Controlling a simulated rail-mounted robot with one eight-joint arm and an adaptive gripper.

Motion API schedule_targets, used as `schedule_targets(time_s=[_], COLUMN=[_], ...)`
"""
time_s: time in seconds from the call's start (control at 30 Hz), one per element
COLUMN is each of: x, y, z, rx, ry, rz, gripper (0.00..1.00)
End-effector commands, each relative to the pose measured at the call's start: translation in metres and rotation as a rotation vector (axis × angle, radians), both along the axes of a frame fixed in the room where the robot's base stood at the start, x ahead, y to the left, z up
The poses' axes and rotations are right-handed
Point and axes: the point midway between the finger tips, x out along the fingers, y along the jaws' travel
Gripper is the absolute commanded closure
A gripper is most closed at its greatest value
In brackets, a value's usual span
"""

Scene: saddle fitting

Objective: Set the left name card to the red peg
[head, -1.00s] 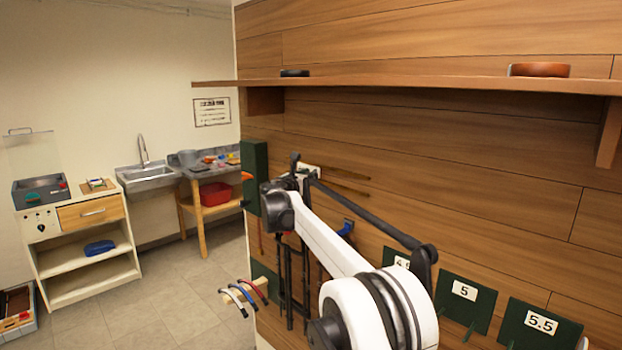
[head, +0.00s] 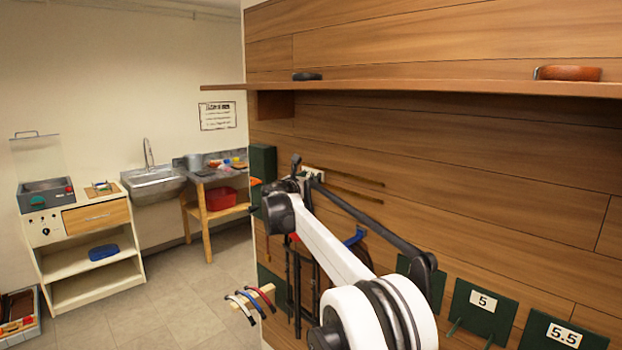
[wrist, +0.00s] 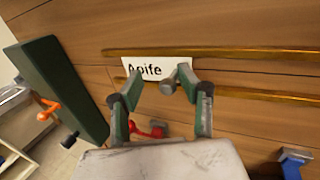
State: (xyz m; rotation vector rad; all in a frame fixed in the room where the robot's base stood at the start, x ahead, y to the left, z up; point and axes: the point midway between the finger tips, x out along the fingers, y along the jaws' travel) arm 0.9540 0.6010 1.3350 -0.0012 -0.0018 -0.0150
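A white name card (wrist: 157,68) reading roughly "Apife" sits at the upper brass rail in the wrist view. It also shows as a small white patch beside my gripper in the head view (head: 313,172). My gripper (wrist: 152,82) is open, its fingertips apart at the card's lower edge and partly covering it. I cannot tell whether they touch it. A red peg (wrist: 157,131) shows on the wall below the card, partly hidden behind my fingers.
A green board (wrist: 60,85) with an orange peg (wrist: 47,108) stands left of the card. A blue peg (wrist: 292,158) is at lower right. A wooden shelf (head: 420,88) runs above the arm. Green numbered plates (head: 480,312) line the lower right.

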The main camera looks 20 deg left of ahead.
Motion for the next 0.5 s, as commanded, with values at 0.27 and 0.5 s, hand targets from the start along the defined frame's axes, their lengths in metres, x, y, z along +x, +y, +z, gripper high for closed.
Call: schedule_targets(time_s=[0.27,0.5], x=[0.001,-0.012], y=[-0.002,-0.001], z=[-0.001,-0.001], rx=[0.001,0.001], ry=[0.001,0.001], rz=[-0.003,-0.002], gripper=[0.66,0.66])
